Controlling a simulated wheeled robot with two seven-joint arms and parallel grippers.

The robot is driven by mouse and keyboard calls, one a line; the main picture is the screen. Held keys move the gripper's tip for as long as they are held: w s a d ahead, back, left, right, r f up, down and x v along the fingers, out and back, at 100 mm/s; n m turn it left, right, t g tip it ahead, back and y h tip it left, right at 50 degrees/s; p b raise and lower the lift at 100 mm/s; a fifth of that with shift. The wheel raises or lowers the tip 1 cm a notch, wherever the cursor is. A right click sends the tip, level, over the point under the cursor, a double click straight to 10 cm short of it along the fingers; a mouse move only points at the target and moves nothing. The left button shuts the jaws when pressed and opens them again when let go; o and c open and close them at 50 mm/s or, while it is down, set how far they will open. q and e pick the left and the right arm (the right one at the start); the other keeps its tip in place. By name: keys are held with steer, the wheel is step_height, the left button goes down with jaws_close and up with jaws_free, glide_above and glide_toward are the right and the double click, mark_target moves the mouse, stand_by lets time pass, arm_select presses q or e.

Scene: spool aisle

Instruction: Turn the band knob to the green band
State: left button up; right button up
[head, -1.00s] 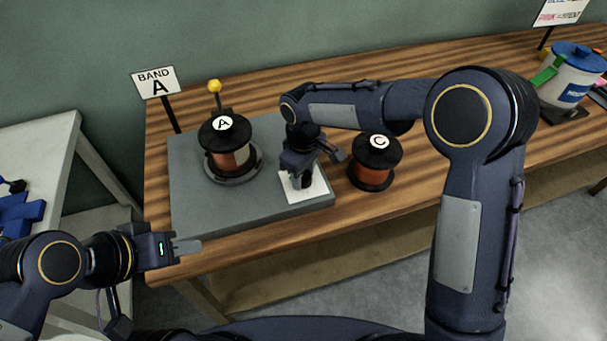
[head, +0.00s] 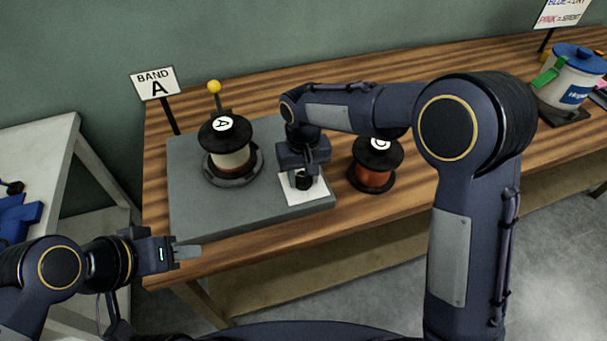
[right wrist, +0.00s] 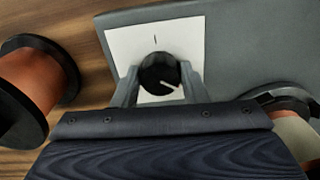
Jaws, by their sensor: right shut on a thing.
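The black band knob (right wrist: 160,75) sits on a white plate (right wrist: 120,45) with a single dark tick; its pale pointer line points to the lower right in the right wrist view, away from the tick. My right gripper (head: 303,182) is shut on the knob, one finger on each side. Spool A (head: 229,158) stands on the grey base (head: 205,205) left of the knob, its visible side mostly cream, with a little reddish-brown low down. No green band shows on it. My left gripper (head: 188,252) hangs near the table's front edge, empty; its finger gap is unclear.
A second spool (head: 374,175), wound in copper, stands right of the base, its label partly hidden by my arm. A "BAND A" sign (head: 154,83) and a yellow-tipped lever (head: 214,88) stand behind. A white tub with blue lid (head: 570,85) is far right.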

mark_target(304, 177)
steer(key=shift+r, duration=0.1)
stand_by(0.4)
steer(key=o, duration=1)
step_height(304, 177, up, 8)
steer(key=shift+f, duration=0.25)
steer(key=shift+r, duration=0.1)
